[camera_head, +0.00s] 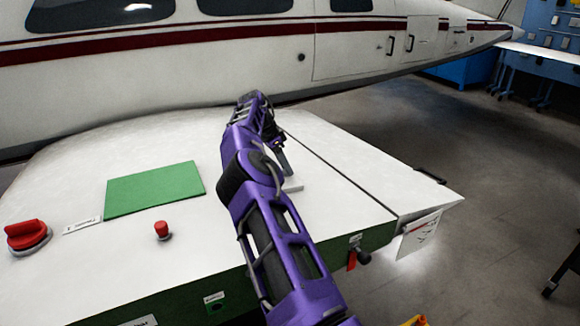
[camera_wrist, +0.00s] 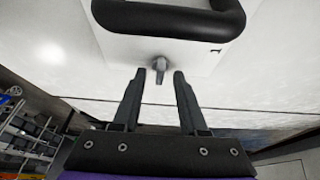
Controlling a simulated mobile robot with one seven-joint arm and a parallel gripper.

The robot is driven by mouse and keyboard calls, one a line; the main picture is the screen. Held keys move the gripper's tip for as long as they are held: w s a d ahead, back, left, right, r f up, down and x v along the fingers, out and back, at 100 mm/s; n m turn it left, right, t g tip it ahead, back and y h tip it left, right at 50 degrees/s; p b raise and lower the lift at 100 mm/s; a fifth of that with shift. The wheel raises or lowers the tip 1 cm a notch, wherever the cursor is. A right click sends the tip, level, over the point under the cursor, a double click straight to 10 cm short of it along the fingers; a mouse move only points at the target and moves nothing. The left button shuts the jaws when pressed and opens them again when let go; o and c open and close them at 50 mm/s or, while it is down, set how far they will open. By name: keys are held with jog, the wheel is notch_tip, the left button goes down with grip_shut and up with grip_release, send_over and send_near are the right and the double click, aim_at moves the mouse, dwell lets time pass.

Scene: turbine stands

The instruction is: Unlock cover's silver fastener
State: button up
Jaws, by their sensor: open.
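The silver fastener (camera_wrist: 160,65) is a small metal latch at the edge of a white cover plate (camera_wrist: 125,45) in the wrist view. The plate carries a thick black handle (camera_wrist: 170,20). My gripper (camera_wrist: 159,75) is open, its two dark fingers apart. The fastener appears between the fingertips, with a gap on each side; I see no contact and cannot tell the depth. In the head view my gripper (camera_head: 283,163) points down over the white surface, with a small pale plate (camera_head: 292,186) beneath. The fastener cannot be made out there.
A white aircraft body (camera_head: 190,60) stands behind. A black handle (camera_head: 430,175) is at the right edge. Open floor lies to the right.

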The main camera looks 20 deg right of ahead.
jog(key=shift+f, duration=0.15)
grip_shut()
